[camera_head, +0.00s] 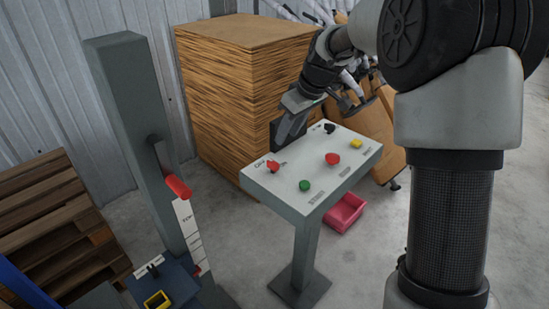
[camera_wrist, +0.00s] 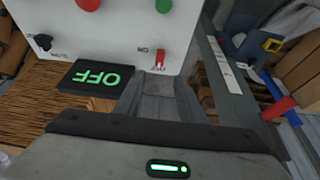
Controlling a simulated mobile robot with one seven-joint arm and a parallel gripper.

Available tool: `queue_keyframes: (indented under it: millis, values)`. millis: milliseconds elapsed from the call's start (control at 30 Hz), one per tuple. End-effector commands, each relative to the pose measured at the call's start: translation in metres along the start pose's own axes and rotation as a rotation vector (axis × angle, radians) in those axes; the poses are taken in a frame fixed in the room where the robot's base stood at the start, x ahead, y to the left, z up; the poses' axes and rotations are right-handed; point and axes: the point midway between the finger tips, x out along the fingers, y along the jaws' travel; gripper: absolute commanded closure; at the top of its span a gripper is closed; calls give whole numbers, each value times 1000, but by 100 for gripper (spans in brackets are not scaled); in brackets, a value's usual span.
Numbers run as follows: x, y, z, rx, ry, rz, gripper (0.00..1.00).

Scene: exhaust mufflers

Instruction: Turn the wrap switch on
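The white-topped control panel (camera_head: 290,205) stands on a grey post. A small red switch (camera_head: 272,166) sits at its left corner; in the wrist view the red switch (camera_wrist: 159,58) lies between labels that appear to read ON and OFF. A dark display (camera_wrist: 97,77) at the panel's edge shows OFF in green. My gripper (camera_head: 287,137) reaches down at the panel's far edge, close to the display. In the wrist view my gripper's fingers (camera_wrist: 157,88) point toward the red switch, with no clear contact. I cannot tell whether they are apart or closed.
The panel also carries a black knob (camera_head: 329,128), a red button (camera_head: 333,159), a green button (camera_head: 305,185) and a yellow button (camera_head: 357,143). A large brown stack (camera_head: 225,95) stands behind. A grey column with a red handle (camera_head: 178,187) is at left; a red bin (camera_head: 344,213) lies on the floor.

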Motion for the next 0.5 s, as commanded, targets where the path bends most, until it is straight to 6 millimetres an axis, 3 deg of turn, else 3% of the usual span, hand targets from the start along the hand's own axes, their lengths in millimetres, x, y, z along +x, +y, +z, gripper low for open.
queue_keyframes:
  millis: [100,500]
  values:
    - [29,-1,2,2,-4,-4,64]
    - [112,-1,2,1,-4,-3,64]
